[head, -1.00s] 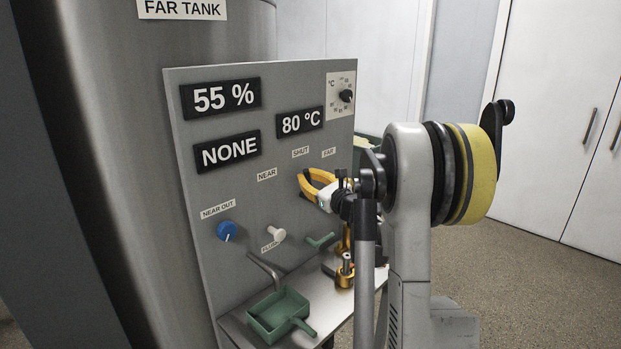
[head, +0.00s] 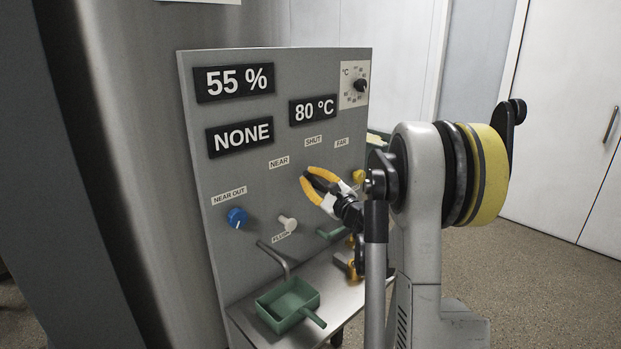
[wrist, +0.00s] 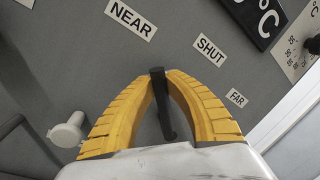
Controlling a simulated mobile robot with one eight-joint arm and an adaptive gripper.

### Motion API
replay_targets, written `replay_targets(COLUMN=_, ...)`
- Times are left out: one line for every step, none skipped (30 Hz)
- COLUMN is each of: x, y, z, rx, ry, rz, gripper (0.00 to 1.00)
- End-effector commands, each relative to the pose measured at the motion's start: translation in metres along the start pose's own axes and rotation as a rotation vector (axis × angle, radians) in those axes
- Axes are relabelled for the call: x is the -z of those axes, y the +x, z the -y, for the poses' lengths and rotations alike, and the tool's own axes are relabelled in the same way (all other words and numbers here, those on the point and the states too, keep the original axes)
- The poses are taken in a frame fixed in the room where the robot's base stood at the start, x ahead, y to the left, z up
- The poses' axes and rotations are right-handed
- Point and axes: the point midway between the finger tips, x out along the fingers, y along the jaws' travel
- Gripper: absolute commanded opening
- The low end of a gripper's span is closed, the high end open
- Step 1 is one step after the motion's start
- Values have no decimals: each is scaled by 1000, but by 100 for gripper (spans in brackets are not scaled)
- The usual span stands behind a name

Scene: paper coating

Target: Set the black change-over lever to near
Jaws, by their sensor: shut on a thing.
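The black change-over lever (wrist: 163,105) lies between the yellow fingers of my gripper (wrist: 161,78) in the wrist view. The fingertips are closed in on the lever's upper part. In that view the lever stands nearly upright, its upper end below the gap between the NEAR label (wrist: 130,19) and the SHUT label (wrist: 210,50). The FAR label (wrist: 237,98) is farther right. In the head view my gripper (head: 307,174) is at the grey panel (head: 225,280), below SHUT and right of NEAR. Only a dark part of the lever shows there between the fingers.
A blue knob (head: 237,217) and a pale flush knob (head: 288,223) stick out left of my gripper. A bent pipe ends above a green scoop (head: 288,303) on the metal shelf (head: 343,299). The NONE display (head: 240,136) and other displays are higher up.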

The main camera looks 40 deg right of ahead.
Motion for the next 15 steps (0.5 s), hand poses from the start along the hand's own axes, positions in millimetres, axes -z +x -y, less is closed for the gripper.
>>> replay_targets(x=0, y=-1, z=-1, rx=-2, ry=-5, rz=0, gripper=0)
replay_targets(x=0, y=-1, z=-1, rx=-2, ry=-6, rz=0, gripper=0)
replay_targets(x=0, y=-1, z=-2, rx=-2, ry=-7, rz=0, gripper=0)
replay_targets(x=0, y=-1, z=-2, rx=-2, ry=-7, rz=0, gripper=0)
replay_targets(x=0, y=-1, z=-2, rx=-2, ry=-7, rz=0, gripper=0)
replay_targets(x=0, y=-1, z=-2, rx=-2, ry=-7, rz=0, gripper=0)
replay_targets(x=0, y=-1, z=-2, rx=-2, ry=-7, rz=0, gripper=0)
replay_targets(x=0, y=-1, z=-2, rx=-3, ry=-7, rz=0, gripper=0)
replay_targets(x=0, y=-1, z=-2, rx=-3, ry=-7, rz=0, gripper=0)
replay_targets(x=0, y=-1, z=-2, rx=-3, ry=-7, rz=0, gripper=0)
replay_targets(x=0, y=-1, z=-2, rx=-3, ry=-7, rz=0, gripper=16)
replay_targets(x=0, y=-1, z=-2, rx=-3, ry=-7, rz=0, gripper=28)
replay_targets(x=0, y=-1, z=-2, rx=-3, ry=-7, rz=0, gripper=37)
replay_targets(x=0, y=-1, z=-2, rx=-3, ry=-7, rz=0, gripper=38)
replay_targets(x=0, y=-1, z=-2, rx=-3, ry=-6, rz=0, gripper=38)
